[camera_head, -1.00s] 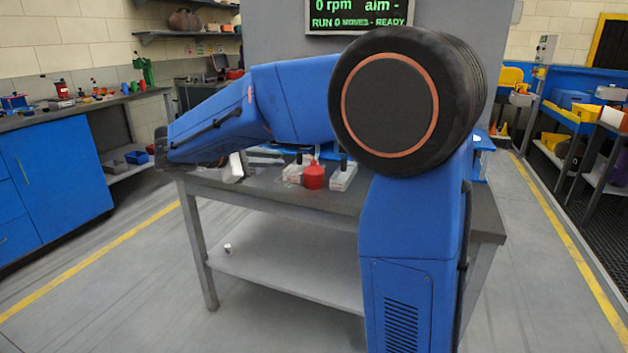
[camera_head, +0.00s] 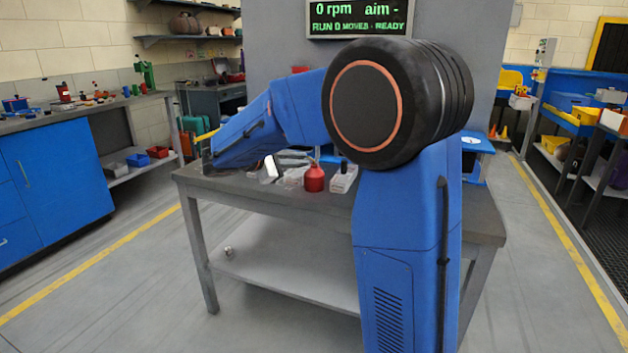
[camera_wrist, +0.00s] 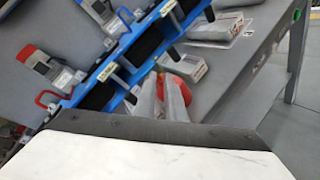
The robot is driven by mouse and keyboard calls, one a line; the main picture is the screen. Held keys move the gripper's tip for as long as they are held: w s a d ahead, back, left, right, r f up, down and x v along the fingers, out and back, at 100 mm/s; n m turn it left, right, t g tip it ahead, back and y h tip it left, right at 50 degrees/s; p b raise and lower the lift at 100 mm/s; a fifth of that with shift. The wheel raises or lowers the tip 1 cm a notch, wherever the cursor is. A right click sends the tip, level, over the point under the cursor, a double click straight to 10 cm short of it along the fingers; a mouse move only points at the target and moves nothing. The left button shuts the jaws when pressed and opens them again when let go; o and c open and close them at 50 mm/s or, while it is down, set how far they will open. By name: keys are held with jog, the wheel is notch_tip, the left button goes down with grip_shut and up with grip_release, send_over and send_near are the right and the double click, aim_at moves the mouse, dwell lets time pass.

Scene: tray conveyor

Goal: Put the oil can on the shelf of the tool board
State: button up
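The red oil can (camera_head: 314,178) stands on the grey workbench (camera_head: 342,207), with its narrow top upright. In the wrist view the red can (camera_wrist: 188,72) shows just beyond my fingertips, partly hidden by them. My gripper (camera_wrist: 163,86) shows as two grey fingers with a narrow gap between them, and red shows in that gap. I see no clear contact with the can. In the head view my fingers are partly hidden by my arm, to the left of the can. I cannot make out the tool board's shelf with certainty.
A blue slotted rack (camera_wrist: 128,62) runs diagonally across the wrist view, close to my fingers. A pale block-like item (camera_head: 344,177) stands right of the can. A similar item (camera_wrist: 216,28) lies on a plate in the wrist view. A dark display (camera_head: 359,18) hangs behind the bench.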

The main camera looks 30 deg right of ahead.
aim_at(312, 160)
jog(key=shift+x, duration=2.85)
grip_shut()
jog(key=shift+r, duration=0.1)
notch_tip(312, 160, up, 10)
jog(key=shift+f, duration=0.15)
